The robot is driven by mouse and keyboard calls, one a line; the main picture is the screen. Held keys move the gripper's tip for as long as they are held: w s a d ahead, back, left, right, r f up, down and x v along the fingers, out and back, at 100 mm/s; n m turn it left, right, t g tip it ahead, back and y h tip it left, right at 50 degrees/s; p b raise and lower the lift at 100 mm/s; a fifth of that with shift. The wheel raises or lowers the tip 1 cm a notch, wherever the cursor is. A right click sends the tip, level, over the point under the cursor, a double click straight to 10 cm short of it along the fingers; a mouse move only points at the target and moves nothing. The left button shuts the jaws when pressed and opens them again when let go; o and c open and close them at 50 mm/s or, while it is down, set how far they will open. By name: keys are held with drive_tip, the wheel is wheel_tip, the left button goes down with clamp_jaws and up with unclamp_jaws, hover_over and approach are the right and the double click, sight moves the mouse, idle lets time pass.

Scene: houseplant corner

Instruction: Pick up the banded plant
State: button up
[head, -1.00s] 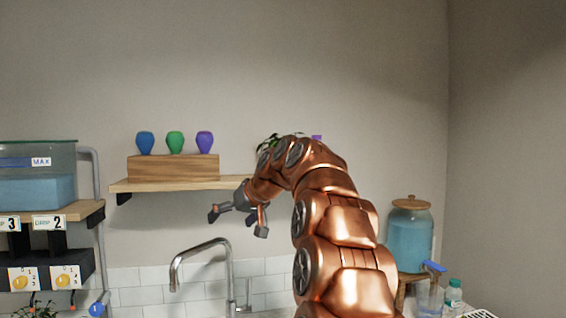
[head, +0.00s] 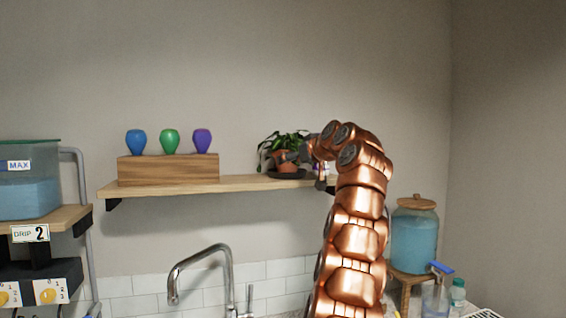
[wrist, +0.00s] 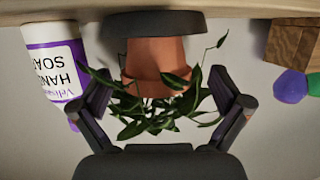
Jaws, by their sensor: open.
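The potted plant (head: 281,142) stands upright on a dark saucer (head: 286,175) at the right part of the wall shelf. It has a terracotta pot and long green leaves. The wrist view is upside down and shows the pot (wrist: 157,62), the leaves and the saucer (wrist: 155,25). I cannot make out a separate band on the pot. My gripper (wrist: 162,108) is open and faces the plant. Its fingers are on either side of the leaves, with the pot lying between and beyond them. In the head view my arm partly hides the gripper (head: 308,160) at the plant's right.
A white and purple hand soap bottle (wrist: 55,68) stands close beside the plant. A wooden block (head: 168,168) with blue, green and purple vases is on the shelf (head: 235,185), left of the plant. A faucet (head: 205,258) is below. A blue-filled jar (head: 413,240) stands lower right.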

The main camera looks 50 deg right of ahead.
sight(287, 164)
drive_tip(key=shift+w+d+f+p, duration=0.3)
drive_tip(key=shift+w+d+f, duration=0.05)
drive_tip(key=shift+w+d, duration=0.35)
drive_tip(key=shift+p+x, duration=0.9)
drive_tip(key=shift+x, duration=1.55)
drive_tip(key=shift+a+f, duration=0.1)
drive_tip(key=shift+a, duration=0.05)
drive_tip(key=c, duration=1.5)
wheel_tip(287, 164, up, 4)
drive_tip(key=p, duration=0.3)
drive_tip(key=shift+f, duration=0.2)
drive_tip(key=shift+s+a+f+b, duration=0.15)
drive_tip(key=shift+a+b, duration=0.15)
drive_tip(key=shift+b, duration=0.05)
drive_tip(key=shift+s+a+b, duration=0.55)
drive_tip(key=shift+a+b, duration=0.35)
drive_tip(key=shift+b, duration=0.1)
drive_tip(key=s+a+r+b, duration=0.1)
drive_tip(key=s+a+b, duration=0.5)
drive_tip(key=a, duration=0.5)
drive_tip(key=shift+s+a+r+b, duration=0.25)
drive_tip(key=shift+r+b, duration=0.1)
drive_tip(key=shift+b, duration=0.7)
